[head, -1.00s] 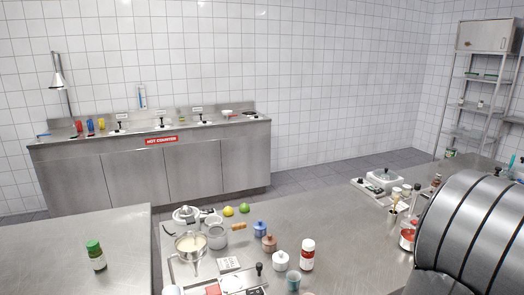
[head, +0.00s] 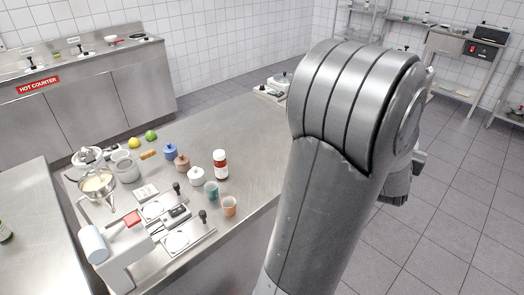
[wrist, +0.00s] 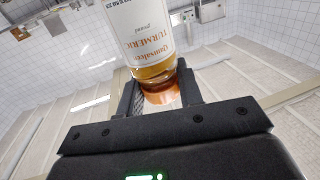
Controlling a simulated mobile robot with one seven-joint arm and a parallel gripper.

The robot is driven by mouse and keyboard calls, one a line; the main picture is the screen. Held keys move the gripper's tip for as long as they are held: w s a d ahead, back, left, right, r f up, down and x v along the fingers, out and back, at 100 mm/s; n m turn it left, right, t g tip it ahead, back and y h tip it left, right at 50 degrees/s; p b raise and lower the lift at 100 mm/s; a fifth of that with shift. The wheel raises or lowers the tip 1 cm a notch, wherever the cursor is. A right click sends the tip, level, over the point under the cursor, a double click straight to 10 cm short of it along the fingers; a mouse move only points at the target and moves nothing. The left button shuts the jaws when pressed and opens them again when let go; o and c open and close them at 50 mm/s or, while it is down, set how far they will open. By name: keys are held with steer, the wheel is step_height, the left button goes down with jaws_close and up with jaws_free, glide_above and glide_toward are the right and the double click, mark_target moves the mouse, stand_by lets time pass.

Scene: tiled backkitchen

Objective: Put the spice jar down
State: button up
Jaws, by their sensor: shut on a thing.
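The spice jar (wrist: 140,38) is a clear glass jar with a white label reading turmeric, orange-brown contents at its lower end and a copper-coloured cap. In the wrist view my gripper (wrist: 158,95) is shut on it at the cap end, with one dark finger on each side. The jar's far end runs out of the top of that view. In the head view my large grey arm fills the middle right, and the held jar cannot be made out there.
A steel counter (head: 262,140) holds a white-capped red jar (head: 220,166), a teal cup (head: 211,190), an orange cup (head: 229,206), small pots and a scale. Bare steel lies right of them. Tiled floor (head: 440,200) is open at right.

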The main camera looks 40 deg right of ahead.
steer(key=w+a+r+n+t+y, duration=0.25)
steer(key=w+n+t, duration=0.3)
steer(key=w, duration=0.35)
steer(key=w+a+f+n+t+y, duration=0.3)
steer(key=w+a+n+t+y, duration=0.5)
steer(key=y, duration=1)
steer(key=w+a+n, duration=0.3)
steer(key=w+a, duration=0.1)
steer(key=a, duration=0.2)
steer(key=shift+w+a+n, duration=0.35)
steer(key=shift+w, duration=0.05)
steer(key=shift+w+a+f, duration=0.65)
steer(key=shift+w+f, duration=1.1)
steer(key=shift+w, duration=0.1)
steer(key=shift+w+a+f, duration=0.6)
steer(key=shift+w+f, duration=1.2)
steer(key=shift+w, duration=0.05)
steer(key=shift+w+a+f, duration=0.65)
steer(key=shift+w+f, duration=1.1)
steer(key=shift+w, duration=0.1)
